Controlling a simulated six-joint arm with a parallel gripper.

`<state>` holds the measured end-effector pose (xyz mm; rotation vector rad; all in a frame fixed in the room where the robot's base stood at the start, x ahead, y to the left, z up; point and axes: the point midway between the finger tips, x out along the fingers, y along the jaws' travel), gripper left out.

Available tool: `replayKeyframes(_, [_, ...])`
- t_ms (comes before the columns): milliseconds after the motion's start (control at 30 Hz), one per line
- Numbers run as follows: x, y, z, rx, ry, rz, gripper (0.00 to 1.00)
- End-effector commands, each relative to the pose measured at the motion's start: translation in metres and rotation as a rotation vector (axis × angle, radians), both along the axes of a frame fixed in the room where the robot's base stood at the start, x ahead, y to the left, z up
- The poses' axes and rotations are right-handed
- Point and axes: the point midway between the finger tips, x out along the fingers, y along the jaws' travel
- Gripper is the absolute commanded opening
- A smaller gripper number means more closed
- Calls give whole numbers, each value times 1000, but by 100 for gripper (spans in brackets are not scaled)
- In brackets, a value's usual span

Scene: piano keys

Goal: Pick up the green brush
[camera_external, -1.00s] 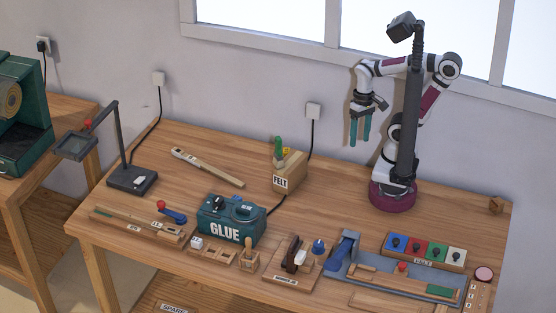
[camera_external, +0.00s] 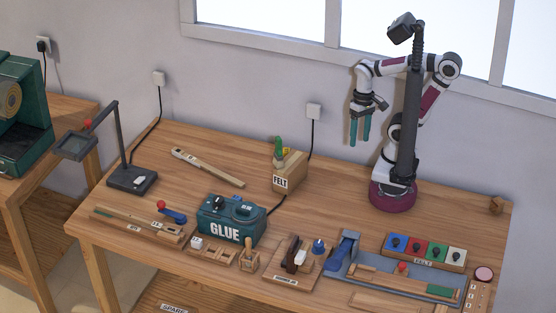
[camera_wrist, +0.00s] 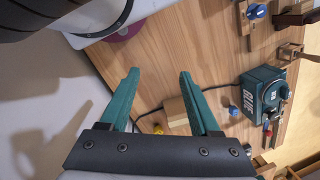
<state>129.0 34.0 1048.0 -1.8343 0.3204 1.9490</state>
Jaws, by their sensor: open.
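A green upright object (camera_external: 279,147), which looks like the green brush, sticks up at the wooden FELT box (camera_external: 288,172) near the back middle of the bench. A small yellow piece (camera_external: 287,151) is beside it. My gripper (camera_external: 359,138) hangs open and empty, well above the bench and to the right of the box. In the wrist view my gripper (camera_wrist: 160,75) has its teal fingers spread with nothing between them. The box (camera_wrist: 177,112) shows there partly behind the right finger. I cannot make out the green brush in that view.
A teal GLUE pot (camera_external: 231,220) stands in front of the box, with a cable between. A wooden stick (camera_external: 208,167) lies to the left. Trays of tools line the front edge. A magnifier stand (camera_external: 132,180) is at the left. Bench right of the box is clear.

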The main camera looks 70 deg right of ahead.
Motion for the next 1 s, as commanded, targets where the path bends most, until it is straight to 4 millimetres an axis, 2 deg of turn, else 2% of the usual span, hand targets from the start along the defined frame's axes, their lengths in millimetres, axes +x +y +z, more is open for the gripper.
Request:
replayKeyframes(67, [0,-1,-1,-18,17,44,63])
replayKeyframes(167, [4,-13,-8,-148,123,344,63])
replayKeyframes(233, [22,-24,-14,-315,245,726,63])
replayKeyframes(300, [55,-25,-19,-513,379,1159,63])
replayKeyframes(367, [91,-9,-24,-697,491,1515,63])
replayKeyframes(400, [113,9,-29,-823,562,1732,63])
replayKeyframes(433, [128,26,-33,-916,613,1877,63])
replayKeyframes(500, [152,69,-43,-1118,714,2149,63])
replayKeyframes(533, [158,86,-48,-1193,751,2236,63])
replayKeyframes(600, [166,117,-56,-1330,812,2377,63])
replayKeyframes(700, [172,134,-63,-1419,854,2457,63])
replayKeyframes(767, [180,128,-67,-1427,861,2465,63])
replayKeyframes(1000, [225,81,-87,-1419,860,2461,63])
